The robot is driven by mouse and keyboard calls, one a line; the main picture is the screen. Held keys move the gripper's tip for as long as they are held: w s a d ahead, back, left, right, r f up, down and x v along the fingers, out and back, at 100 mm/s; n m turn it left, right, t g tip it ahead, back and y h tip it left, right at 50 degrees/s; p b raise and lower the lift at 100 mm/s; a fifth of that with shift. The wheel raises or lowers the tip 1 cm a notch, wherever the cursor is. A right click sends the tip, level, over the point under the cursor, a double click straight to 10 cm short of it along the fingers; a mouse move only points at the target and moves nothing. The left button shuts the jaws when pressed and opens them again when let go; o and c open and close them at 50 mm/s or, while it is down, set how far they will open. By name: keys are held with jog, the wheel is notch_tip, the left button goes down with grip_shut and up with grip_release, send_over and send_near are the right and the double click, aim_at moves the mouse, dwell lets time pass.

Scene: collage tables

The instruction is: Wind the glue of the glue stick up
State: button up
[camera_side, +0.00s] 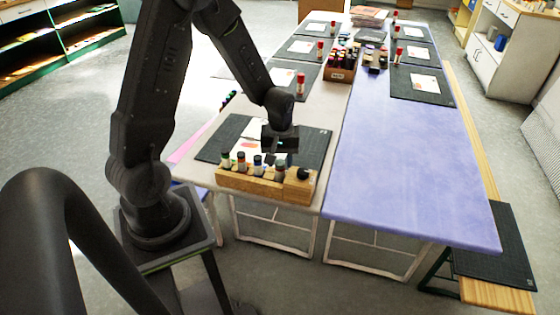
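My gripper (280,146) hangs over the dark mat (312,148) at the near end of the left table, just behind a wooden rack (262,187). Its fingers are small and dark against the mat, so I cannot tell whether they are open or hold anything. Several short sticks with dark caps and coloured bands stand upright in the rack, one of them a blue-banded stick (258,166). Red-and-white sticks that look like glue sticks stand on the other mats; the closest glue stick (301,84) is upright behind my gripper. I cannot tell which stick the task means.
White sheets lie on the mats. A crate of dark bottles (340,73) stands farther back. The purple table (405,165) at right is mostly bare at its near end. A wooden bench (475,150) runs along its right side.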

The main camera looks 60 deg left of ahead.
jog(key=c, duration=0.4)
jog(key=m, duration=0.4)
jog(key=shift+m, duration=0.4)
jog(key=shift+m, duration=0.9)
jog(key=m, duration=0.3)
jog(key=m, duration=0.3)
jog(key=shift+m, duration=0.9)
